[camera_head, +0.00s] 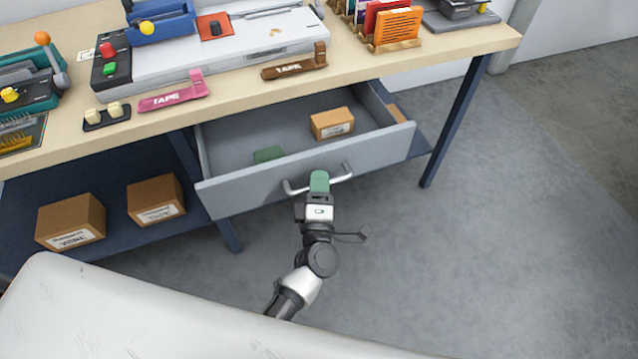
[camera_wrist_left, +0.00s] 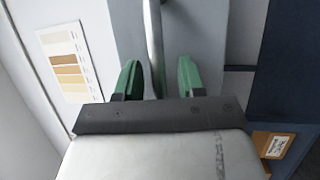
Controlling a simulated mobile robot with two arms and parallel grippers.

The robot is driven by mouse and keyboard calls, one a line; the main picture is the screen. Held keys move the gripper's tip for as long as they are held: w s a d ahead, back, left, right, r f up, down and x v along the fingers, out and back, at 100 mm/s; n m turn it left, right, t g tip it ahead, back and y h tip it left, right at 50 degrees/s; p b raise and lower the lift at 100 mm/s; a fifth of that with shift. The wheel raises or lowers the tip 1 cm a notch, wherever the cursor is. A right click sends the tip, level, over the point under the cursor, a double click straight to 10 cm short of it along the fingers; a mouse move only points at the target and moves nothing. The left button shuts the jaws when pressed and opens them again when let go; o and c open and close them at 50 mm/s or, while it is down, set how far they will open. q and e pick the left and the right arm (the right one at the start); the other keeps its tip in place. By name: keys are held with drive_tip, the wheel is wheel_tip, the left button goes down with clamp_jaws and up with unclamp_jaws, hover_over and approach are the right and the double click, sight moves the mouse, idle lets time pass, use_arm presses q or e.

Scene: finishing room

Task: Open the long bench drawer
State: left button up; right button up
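The long bench drawer (camera_head: 300,172) is a grey drawer under the bench top, pulled well out so its inside shows. Its bar handle (camera_head: 341,174) is on the front face and also shows in the left wrist view (camera_wrist_left: 153,35). My left gripper (camera_head: 319,180) has green fingers and is at the middle of the handle. In the left wrist view its fingers (camera_wrist_left: 158,80) stand apart on either side of the bar, with a clear gap on the right side. My right gripper is in neither view.
In the drawer are a cardboard box (camera_head: 332,123) and a green item (camera_head: 268,154). The bench top (camera_head: 240,98) carries tools and tape holders. Two boxes (camera_head: 156,199) sit on the lower shelf at left. Floor (camera_head: 480,260) right of my arm is clear.

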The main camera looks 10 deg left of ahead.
use_arm(q)
drive_tip(key=shift+s, duration=0.1)
drive_tip(key=v, duration=1)
drive_tip(key=shift+s+b, duration=0.3)
drive_tip(key=shift+b, duration=0.05)
drive_tip(key=shift+f, duration=0.1)
drive_tip(key=s+f+m+g+h+p, duration=0.35)
drive_tip(key=f+m, duration=0.35)
drive_tip(key=f, duration=0.3)
drive_tip(key=s+f+m+g+h+p, duration=0.2)
drive_tip(key=s+f+m+g+h, duration=0.15)
drive_tip(key=f+m, duration=0.45)
drive_tip(key=s+a+f+m+g+y+p, duration=0.1)
drive_tip(key=s+a+f+m+g, duration=0.1)
drive_tip(key=s+a+f+g, duration=0.2)
drive_tip(key=s+a+f+m+g+y+p, duration=0.1)
drive_tip(key=s+a+f, duration=0.4)
drive_tip(key=s, duration=0.6)
drive_tip(key=s+a+f+m+g+y+p, duration=0.1)
drive_tip(key=s+a+f+m+g+p, duration=0.1)
drive_tip(key=s+a+f+m+g, duration=0.2)
drive_tip(key=s+a+g, duration=0.2)
drive_tip(key=s, duration=0.2)
drive_tip(key=shift+s+a+f+g, duration=0.2)
drive_tip(key=shift+s+f+g, duration=0.1)
drive_tip(key=shift+f, duration=0.1)
